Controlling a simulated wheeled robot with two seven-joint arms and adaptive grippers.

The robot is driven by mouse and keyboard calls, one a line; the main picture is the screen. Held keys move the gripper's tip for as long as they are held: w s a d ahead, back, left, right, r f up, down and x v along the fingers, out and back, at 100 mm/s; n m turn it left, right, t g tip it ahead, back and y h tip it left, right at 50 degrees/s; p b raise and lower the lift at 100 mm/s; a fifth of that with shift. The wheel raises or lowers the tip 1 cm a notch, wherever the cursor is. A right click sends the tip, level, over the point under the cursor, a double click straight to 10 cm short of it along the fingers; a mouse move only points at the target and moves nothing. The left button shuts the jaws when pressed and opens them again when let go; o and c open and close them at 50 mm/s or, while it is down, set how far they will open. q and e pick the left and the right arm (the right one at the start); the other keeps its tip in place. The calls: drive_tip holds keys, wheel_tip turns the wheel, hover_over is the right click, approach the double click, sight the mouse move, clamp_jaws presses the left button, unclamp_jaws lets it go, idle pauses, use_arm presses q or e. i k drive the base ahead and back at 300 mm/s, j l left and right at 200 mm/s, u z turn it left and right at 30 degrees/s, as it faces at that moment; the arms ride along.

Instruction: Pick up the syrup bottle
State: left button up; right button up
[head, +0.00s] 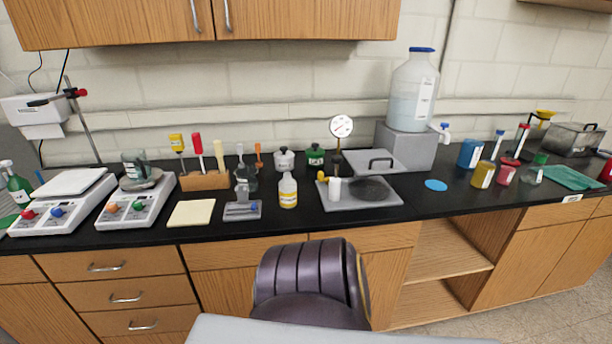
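A small bottle (288,190) with a clear-white upper part and a yellow lower band stands upright on the black counter (300,225), near its middle. It looks the most like a syrup bottle, but its label is too small to read. A small grey stand (242,210) is close on its left and a grey plate with a dark round pad (335,203) is close on its right. Neither of my grippers is in the head view, and nothing touches the bottle.
Two white scales (60,208) (133,210) are at left; a large jug (413,95) stands on a grey block. A dark purple chair (312,283) stands before the counter.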

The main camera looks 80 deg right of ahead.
sight(288, 186)
drive_tip(key=z, duration=2.6)
